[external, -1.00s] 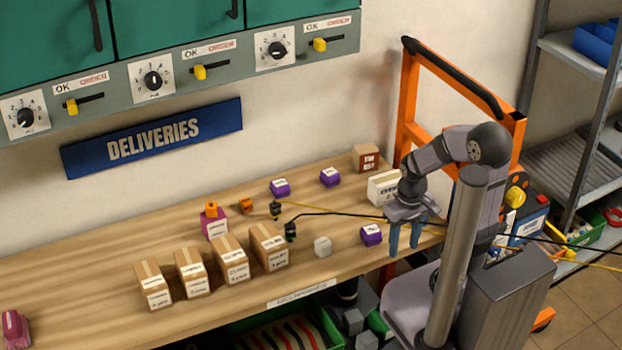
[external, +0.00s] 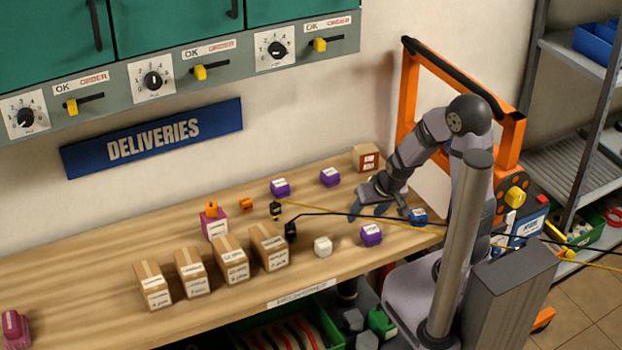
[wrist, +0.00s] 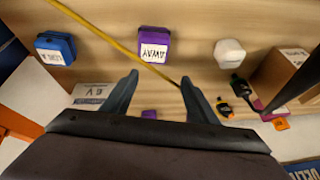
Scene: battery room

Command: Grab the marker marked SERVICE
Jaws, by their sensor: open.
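I cannot read the word SERVICE on any block. A blue block (external: 418,217) with a white label lies near the bench's right end; it also shows in the wrist view (wrist: 68,42), its label too small to read. A purple block (external: 371,235) stands near the front edge; in the wrist view (wrist: 153,36) its upside-down label seems to read AWAY. Two more purple blocks, one left (external: 281,188) and one right (external: 330,177), stand at the back. My gripper (external: 370,210) is open and empty above the bench; its fingers (wrist: 160,76) point between the blocks, touching none.
Yellow and black cables cross the bench below my gripper, ending in black connectors (external: 290,231). A white block (external: 323,247), several cardboard boxes (external: 231,260) and a magenta block (external: 214,224) stand to the left. A brown box (external: 366,158) stands behind. The bench's left part is mostly clear.

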